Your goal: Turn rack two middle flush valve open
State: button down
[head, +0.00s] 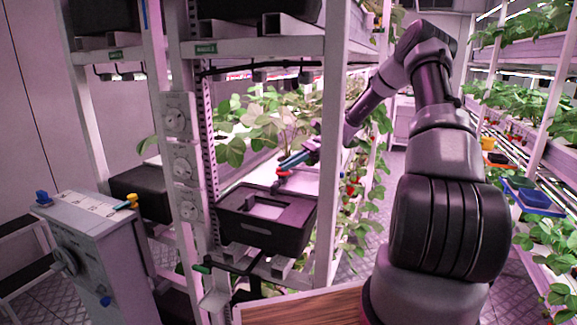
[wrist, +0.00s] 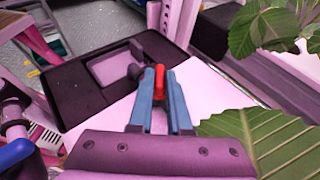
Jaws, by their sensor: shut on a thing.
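My gripper (head: 284,168) reaches in between the rack posts, above the back edge of a black tank (head: 262,235) on the rack. In the wrist view its blue fingers (wrist: 160,76) are closed on a small red piece (wrist: 161,84). The red piece also shows as a dot in the head view (head: 282,173). It looks like a valve handle, beside a black fitting (wrist: 135,70) at the tank's edge. The fingers hide part of it, so I cannot tell how far it is turned.
Strawberry leaves (wrist: 258,140) hang close to my gripper on the right. A white rack post (head: 335,150) stands between the tank and my arm. A panel with several dials (head: 174,119) is at the left. A grey cabinet (head: 95,250) stands front left.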

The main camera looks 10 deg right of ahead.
jog(key=n+g+h, duration=0.1)
jog(key=n+g, duration=0.1)
jog(key=w+n+g+h, duration=0.1)
jog(key=n+g, duration=0.1)
jog(key=shift+a+g, duration=0.2)
jog(key=shift+g, duration=0.1)
jog(key=shift+w+a+n+g+h, duration=0.1)
jog(key=shift+n+g+h, duration=0.75)
jog(key=shift+n, duration=0.2)
jog(key=shift+w+a+n+g+h, duration=0.1)
jog(key=shift+n+g+h, duration=0.7)
jog(key=shift+n, duration=0.25)
jog(key=shift+g, duration=0.25)
jog(key=c, duration=0.9)
grip_release()
jog(key=shift+o, duration=0.2)
